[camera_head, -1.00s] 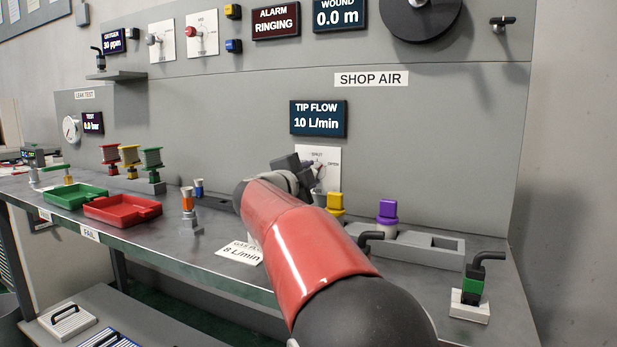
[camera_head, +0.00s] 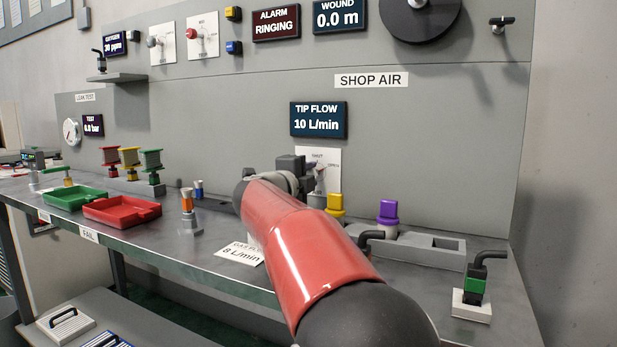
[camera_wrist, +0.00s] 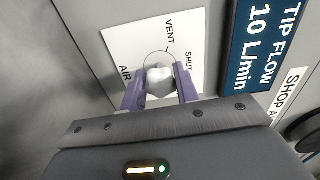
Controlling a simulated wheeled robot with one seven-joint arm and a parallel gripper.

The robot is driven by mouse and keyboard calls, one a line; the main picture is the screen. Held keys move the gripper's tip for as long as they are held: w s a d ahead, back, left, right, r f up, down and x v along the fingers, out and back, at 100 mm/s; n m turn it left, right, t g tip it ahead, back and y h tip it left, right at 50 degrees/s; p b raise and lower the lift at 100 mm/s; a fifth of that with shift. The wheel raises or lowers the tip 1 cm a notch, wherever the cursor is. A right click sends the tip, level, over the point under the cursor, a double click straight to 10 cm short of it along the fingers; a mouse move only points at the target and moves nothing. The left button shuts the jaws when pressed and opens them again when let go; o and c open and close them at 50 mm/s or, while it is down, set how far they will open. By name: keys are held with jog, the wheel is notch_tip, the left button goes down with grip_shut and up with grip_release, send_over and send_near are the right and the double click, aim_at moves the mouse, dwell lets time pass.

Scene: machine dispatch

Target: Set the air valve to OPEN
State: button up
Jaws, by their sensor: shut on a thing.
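The air valve panel (camera_head: 331,184) is a white plate on the grey wall below the TIP FLOW display; it also shows in the wrist view (camera_wrist: 120,50). There, the grey valve knob (camera_wrist: 159,80) sits between the two purple fingers of my gripper (camera_wrist: 160,88), which is shut on it. VENT, SHUT and AIR can be read on the plate. The OPEN label shows partly at the plate's right in the head view and is hidden in the wrist view. I cannot tell the knob's exact setting. In the head view my gripper (camera_head: 316,178) covers much of the plate.
The TIP FLOW display (camera_head: 318,119) reads 10 L/min. A yellow-topped piece (camera_head: 335,203) and a purple-topped piece (camera_head: 388,210) stand close below the panel, by a grey holder (camera_head: 440,250).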

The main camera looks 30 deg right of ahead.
jog(key=o, duration=1)
jog(key=shift+c, duration=0.2)
jog(key=shift+a, duration=0.1)
jog(key=b+v, duration=0.1)
jog(key=v, duration=0.6)
jog(key=shift+s+a, duration=0.25)
jog(key=shift+s, duration=0.05)
